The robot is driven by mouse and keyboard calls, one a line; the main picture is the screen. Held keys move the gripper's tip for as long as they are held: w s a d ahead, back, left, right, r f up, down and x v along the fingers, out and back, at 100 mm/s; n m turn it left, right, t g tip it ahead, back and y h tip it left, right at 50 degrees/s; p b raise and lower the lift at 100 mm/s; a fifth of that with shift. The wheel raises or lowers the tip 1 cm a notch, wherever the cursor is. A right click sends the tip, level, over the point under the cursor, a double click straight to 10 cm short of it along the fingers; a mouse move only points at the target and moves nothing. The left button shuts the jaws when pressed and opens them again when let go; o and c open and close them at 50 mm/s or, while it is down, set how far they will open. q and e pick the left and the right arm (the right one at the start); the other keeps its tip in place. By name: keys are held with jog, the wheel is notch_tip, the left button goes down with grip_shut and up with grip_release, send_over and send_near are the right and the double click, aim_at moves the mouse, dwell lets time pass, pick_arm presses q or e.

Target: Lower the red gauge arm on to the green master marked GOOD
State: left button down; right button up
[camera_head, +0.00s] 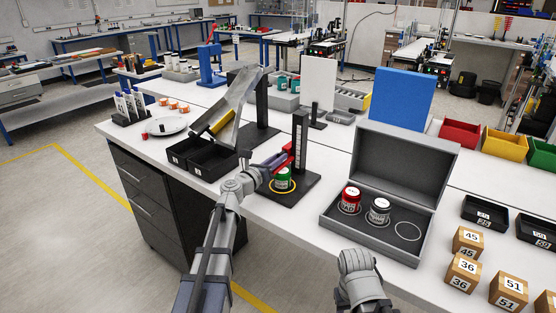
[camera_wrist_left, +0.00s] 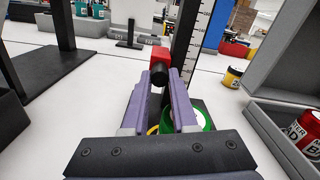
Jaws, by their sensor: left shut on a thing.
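The red gauge arm (camera_head: 285,157) sticks out from the black gauge stand (camera_head: 300,132) with its upright scale. My left gripper (camera_head: 272,162) has its purple fingers shut on the arm's front end; the left wrist view shows a dark round knob (camera_wrist_left: 159,74) below the red block (camera_wrist_left: 160,54) between the fingertips. The green master (camera_head: 283,180) stands upright on the stand's base inside a yellow ring, below the red arm. It also shows in the left wrist view (camera_wrist_left: 200,122), partly hidden by the right finger. Whether the arm touches it, I cannot tell. My right gripper is not visible.
An open grey case (camera_head: 408,240) to the right holds a red master (camera_head: 350,200) and a grey one (camera_head: 379,211), beside an empty ring. Black bins (camera_head: 200,160) and a sloped metal chute (camera_head: 240,100) stand left of the gauge. Numbered boxes (camera_head: 463,271) lie at right.

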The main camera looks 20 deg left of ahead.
pick_arm(q)
jog(key=c, duration=0.7)
grip_release()
jog(key=shift+f, duration=0.1)
jog(key=v, duration=0.8)
jog(key=shift+w, duration=0.1)
